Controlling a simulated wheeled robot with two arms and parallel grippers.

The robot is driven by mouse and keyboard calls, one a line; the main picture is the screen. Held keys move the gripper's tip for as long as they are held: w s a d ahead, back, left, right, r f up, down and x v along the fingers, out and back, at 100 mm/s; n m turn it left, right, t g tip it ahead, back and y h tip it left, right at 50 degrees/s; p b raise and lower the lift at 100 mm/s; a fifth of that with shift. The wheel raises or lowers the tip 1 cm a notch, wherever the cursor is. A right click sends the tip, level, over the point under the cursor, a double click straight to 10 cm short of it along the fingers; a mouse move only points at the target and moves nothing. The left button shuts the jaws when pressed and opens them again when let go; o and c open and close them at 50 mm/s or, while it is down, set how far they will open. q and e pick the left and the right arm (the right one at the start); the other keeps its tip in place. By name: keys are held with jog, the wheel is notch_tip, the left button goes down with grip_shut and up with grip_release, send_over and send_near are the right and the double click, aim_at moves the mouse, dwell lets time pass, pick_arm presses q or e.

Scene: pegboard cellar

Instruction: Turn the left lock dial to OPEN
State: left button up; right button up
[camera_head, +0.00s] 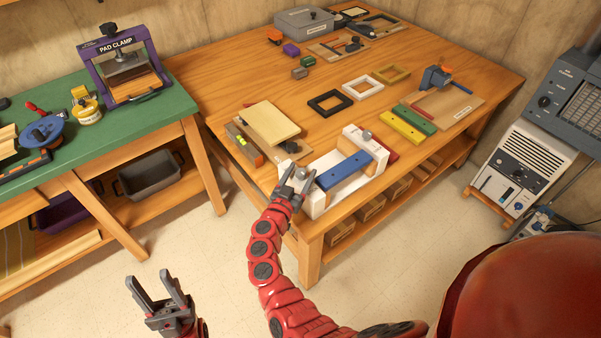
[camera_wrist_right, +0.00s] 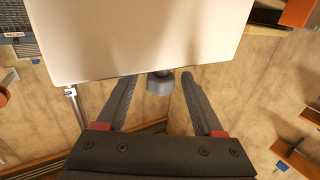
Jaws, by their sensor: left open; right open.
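A white fixture (camera_head: 318,203) with a blue bar (camera_head: 344,170) across it sits at the table's near corner. A grey lock dial (camera_head: 367,136) stands on its right white end block. Another grey dial, at the left end block, is mostly covered by my right gripper (camera_head: 297,168) in the head view. In the right wrist view a grey dial (camera_wrist_right: 159,85) shows at the edge of a white block (camera_wrist_right: 140,35), between the open fingertips, with gaps on both sides. No OPEN mark is readable. My left gripper (camera_head: 148,275) is open and empty over the floor.
A tan board (camera_head: 266,126) lies left of the fixture. Green (camera_head: 417,118) and yellow (camera_head: 401,126) bars lie right of it. Black (camera_head: 330,102) and white (camera_head: 362,87) frames lie behind. A green bench (camera_head: 150,112) with a pad clamp (camera_head: 122,65) stands left.

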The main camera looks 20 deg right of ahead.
jog(key=shift+c, duration=0.3)
grip_shut()
